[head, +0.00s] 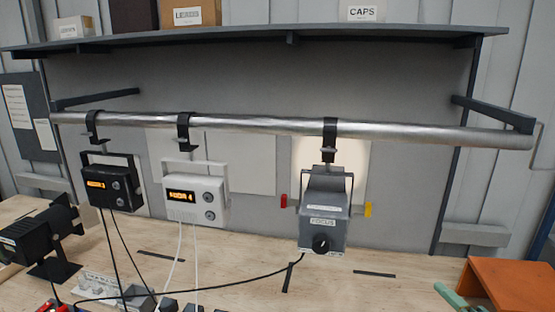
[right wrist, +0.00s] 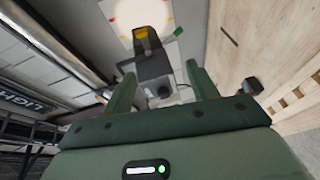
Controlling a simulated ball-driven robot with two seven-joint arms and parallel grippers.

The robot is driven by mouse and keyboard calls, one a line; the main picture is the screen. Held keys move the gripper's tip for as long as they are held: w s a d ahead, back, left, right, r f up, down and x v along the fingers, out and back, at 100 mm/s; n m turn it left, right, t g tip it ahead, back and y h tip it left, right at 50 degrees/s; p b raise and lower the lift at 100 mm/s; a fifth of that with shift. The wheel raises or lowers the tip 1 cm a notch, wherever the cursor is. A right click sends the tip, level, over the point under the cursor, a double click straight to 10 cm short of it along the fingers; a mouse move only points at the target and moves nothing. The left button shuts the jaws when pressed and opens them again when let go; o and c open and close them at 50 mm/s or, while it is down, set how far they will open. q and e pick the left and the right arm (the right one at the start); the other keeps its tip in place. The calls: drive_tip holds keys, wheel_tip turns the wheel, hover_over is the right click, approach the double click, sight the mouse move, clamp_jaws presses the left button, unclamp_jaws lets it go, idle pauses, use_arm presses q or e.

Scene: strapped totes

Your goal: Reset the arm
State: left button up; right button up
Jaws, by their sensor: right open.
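My right gripper (right wrist: 158,72) is open in the right wrist view, its two green fingers apart with nothing between their tips. A grey lamp labelled FOCUS (head: 323,222) hangs from the metal rail (head: 260,124) in the head view. This lamp also shows in the right wrist view (right wrist: 153,62), beyond and between the fingers; I cannot tell the distance. A green piece (head: 458,302) at the head view's bottom edge may be part of my right gripper; it is mostly cut off. My left gripper is not in view.
A black unit (head: 125,199) and a white unit (head: 208,212) with lit displays hang left of the lamp. Another black lamp (head: 25,237) stands at far left. An orange box (head: 512,283) is at bottom right. Cables cross the wooden bench (head: 400,290); a shelf (head: 250,42) runs above.

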drive_tip(key=s+a+f+m+g+h, duration=0.4)
drive_tip(key=s+f+m+g+h, duration=0.2)
drive_tip(key=s+f+m+g, duration=0.85)
drive_tip(key=s+a+f+n+t+y+b, duration=0.15)
drive_tip(key=f+b, duration=0.25)
drive_tip(key=f, duration=0.8)
drive_tip(key=s+a+f+g+b, duration=0.1)
drive_tip(key=s+a+f+b, duration=0.2)
drive_tip(key=f, duration=1)
drive_tip(key=s+f+n+t+y+b, duration=0.1)
drive_tip(key=s+f+b, duration=0.3)
drive_tip(key=f, duration=0.8)
use_arm(q)
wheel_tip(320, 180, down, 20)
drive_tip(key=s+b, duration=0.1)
drive_tip(key=b, duration=0.8)
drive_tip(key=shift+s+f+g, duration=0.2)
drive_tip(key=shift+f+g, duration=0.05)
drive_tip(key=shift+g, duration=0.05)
use_arm(e)
drive_tip(key=s+f+m+g+y, duration=0.1)
drive_tip(key=s+f, duration=0.8)
drive_tip(key=f, duration=0.2)
drive_tip(key=s+f+m+g, duration=0.1)
drive_tip(key=s+f, duration=0.7)
drive_tip(key=f, duration=0.3)
drive_tip(key=shift+s+f+m+g+y, duration=0.3)
drive_tip(key=shift+s+g+y, duration=0.05)
drive_tip(key=shift+g, duration=0.05)
